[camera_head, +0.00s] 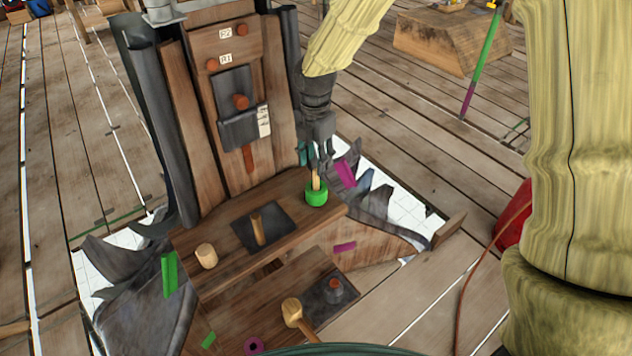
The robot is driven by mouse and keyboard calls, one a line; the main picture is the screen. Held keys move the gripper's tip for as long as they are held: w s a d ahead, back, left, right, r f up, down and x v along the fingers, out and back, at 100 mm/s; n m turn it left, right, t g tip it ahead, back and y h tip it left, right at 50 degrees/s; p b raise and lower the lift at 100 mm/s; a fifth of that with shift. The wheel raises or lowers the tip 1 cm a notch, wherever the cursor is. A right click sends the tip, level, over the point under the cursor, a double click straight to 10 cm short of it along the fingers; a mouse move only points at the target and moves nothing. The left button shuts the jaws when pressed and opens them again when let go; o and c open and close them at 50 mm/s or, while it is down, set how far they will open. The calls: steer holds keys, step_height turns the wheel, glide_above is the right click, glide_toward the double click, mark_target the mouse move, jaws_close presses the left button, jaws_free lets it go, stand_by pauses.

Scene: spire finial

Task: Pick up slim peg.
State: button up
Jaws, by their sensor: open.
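A slim light-wood peg (316,182) stands upright at the right end of the wooden bench, its lower end inside a green ring-like base (316,195). My gripper (318,164) points down right above it, jaws open. The fingertips are at the peg's upper end; I cannot tell whether they touch it. I cannot tell by name which of the two is the slim peg.
A short thick wooden cylinder (206,256) stands left on the bench. A tall wooden back panel (218,95) rises behind. On the lower step are a mallet (293,312) and a dark knobbed piece (334,289). Torn grey sheets (376,205) flank the bench.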

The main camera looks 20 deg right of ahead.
mark_target(316, 177)
steer(key=shift+w+f, duration=0.15)
steer(key=shift+f, duration=0.5)
steer(key=shift+s+d+f, duration=0.1)
steer(key=shift+s+f, duration=0.15)
steer(key=shift+f, duration=0.2)
steer(key=shift+f+p, duration=0.7)
steer(key=shift+f, duration=1.45)
jaws_close()
